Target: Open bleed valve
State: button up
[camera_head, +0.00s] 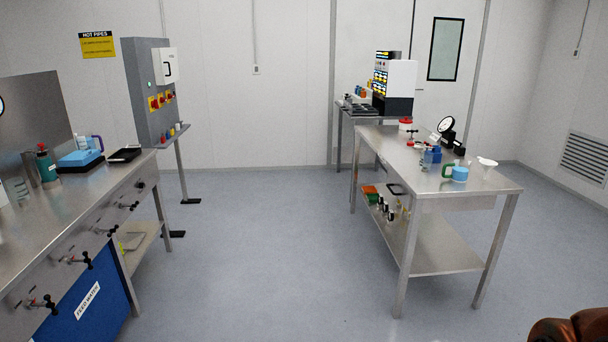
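Several small valves with black handles line the front of the left steel bench. On the right table, a round dial gauge (445,125) stands near small red-handled fittings (414,143). I cannot tell which of these is the bleed valve, or whether any is open. My gripper is not in view.
The left bench (40,235) carries bottles and a blue box (80,159). A blue feed water tank (90,298) is below. A grey control cabinet (150,95) stands behind. The right table (490,185) holds labware. The floor between is clear. A brown rounded object (572,328) shows bottom right.

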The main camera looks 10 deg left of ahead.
aim_at(117, 226)
jog(key=u, duration=0.35)
jog(key=i, duration=1.75)
jog(key=u, duration=1.55)
jog(key=i, duration=1.05)
jog(key=u, duration=1.45)
jog(key=i, duration=0.5)
jog(key=u, duration=0.2)
